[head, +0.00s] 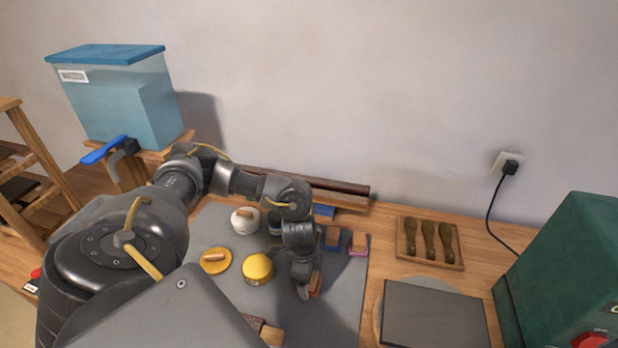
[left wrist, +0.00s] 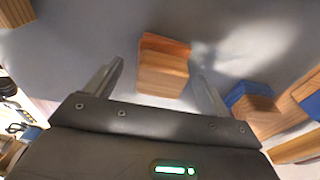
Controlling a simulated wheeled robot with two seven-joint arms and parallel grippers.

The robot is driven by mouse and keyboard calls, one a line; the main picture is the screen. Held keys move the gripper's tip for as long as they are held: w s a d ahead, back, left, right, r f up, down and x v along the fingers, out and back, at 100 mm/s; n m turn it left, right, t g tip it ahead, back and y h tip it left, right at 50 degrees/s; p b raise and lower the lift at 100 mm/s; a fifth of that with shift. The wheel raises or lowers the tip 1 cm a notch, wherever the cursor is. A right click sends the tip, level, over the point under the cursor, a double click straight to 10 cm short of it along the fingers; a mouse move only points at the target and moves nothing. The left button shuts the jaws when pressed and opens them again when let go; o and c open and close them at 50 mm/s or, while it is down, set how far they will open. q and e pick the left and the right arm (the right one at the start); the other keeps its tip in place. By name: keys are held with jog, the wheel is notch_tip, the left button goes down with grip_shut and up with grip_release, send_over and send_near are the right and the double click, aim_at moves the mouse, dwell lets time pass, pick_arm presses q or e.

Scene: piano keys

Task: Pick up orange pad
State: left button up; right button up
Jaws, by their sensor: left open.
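A small orange-brown wooden block (head: 315,283), the closest match to the orange pad, lies on the grey mat (head: 340,302). It also shows in the left wrist view (left wrist: 163,80), between and just ahead of my open fingers. My left gripper (head: 304,291) points down close beside it in the head view, its fingers partly hidden by the wrist. In the left wrist view the fingers (left wrist: 160,85) stand apart, one on each side of the block, with nothing held. My right gripper is not in view.
Wooden-handled blocks with a blue base (head: 332,238) and a pink base (head: 358,244) stand close behind. A yellow round piece (head: 257,268), a yellow disc with a handle (head: 215,262) and a white round piece (head: 245,220) lie left. A dark grey plate (head: 433,316) is right.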

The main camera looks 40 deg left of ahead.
pick_arm(q)
jog(key=shift+w+f, duration=0.2)
jog(key=shift+f, duration=0.75)
jog(key=shift+s+d, duration=0.1)
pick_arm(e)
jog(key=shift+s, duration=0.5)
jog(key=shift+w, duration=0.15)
pick_arm(q)
jog(key=c, duration=1.1)
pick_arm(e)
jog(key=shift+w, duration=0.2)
